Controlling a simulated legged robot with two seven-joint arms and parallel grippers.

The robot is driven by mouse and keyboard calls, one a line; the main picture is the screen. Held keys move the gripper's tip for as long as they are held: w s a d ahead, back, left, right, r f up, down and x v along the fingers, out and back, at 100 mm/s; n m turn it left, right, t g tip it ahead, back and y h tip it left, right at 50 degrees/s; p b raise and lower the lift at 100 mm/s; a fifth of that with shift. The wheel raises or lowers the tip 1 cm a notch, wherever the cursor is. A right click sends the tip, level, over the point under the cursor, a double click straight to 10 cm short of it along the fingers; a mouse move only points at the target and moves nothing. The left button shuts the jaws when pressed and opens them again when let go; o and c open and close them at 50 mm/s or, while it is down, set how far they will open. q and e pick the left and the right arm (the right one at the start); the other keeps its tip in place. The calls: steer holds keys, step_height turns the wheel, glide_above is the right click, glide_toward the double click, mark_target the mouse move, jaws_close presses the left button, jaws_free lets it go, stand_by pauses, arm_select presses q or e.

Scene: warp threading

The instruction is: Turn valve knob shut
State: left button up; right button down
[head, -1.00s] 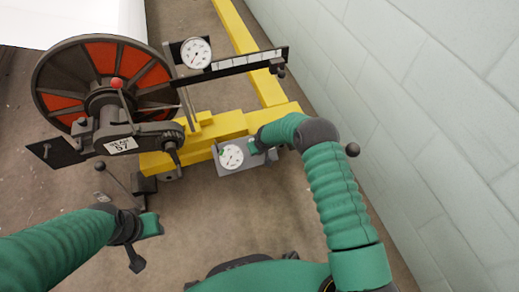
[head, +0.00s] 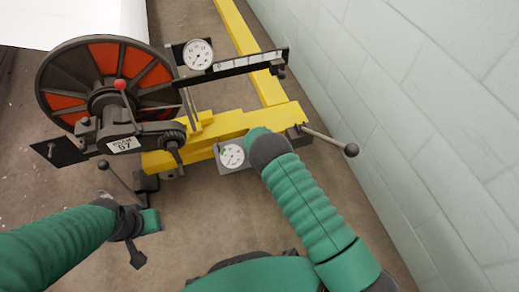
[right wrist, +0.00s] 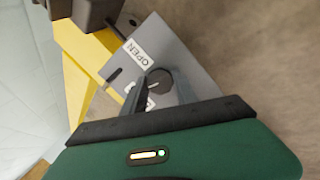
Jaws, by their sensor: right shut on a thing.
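The valve knob (right wrist: 159,79) is a dark round knob on a grey plate (right wrist: 172,45) in the right wrist view. An OPEN label (right wrist: 139,54) lies beside it; a second label is mostly covered by a finger. My right gripper (right wrist: 160,88) has its two dark fingers on either side of the knob and is shut on it. In the head view the same plate, with a white gauge (head: 232,156), shows at the middle; my right arm hides the knob and gripper there. My left gripper (head: 147,222) hangs at lower left, away from the plate; its fingers are not clear.
A reel (head: 105,75) with red panels stands at upper left, with a red-tipped lever. A yellow frame (head: 225,125) carries the plate. A ball-ended lever (head: 330,139) sticks out right of my right arm. A second gauge (head: 198,54) and a block wall (head: 430,90) are near.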

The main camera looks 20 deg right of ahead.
arm_select(q)
steer(key=shift+r, duration=0.1)
arm_select(e)
steer(key=n, duration=0.3)
steer(key=shift+s+t, duration=0.1)
steer(key=shift+t, duration=0.2)
steer(key=shift+f+n, duration=0.1)
steer(key=shift+n, duration=0.3)
steer(key=c, duration=1)
jaws_free()
steer(key=shift+o, duration=0.2)
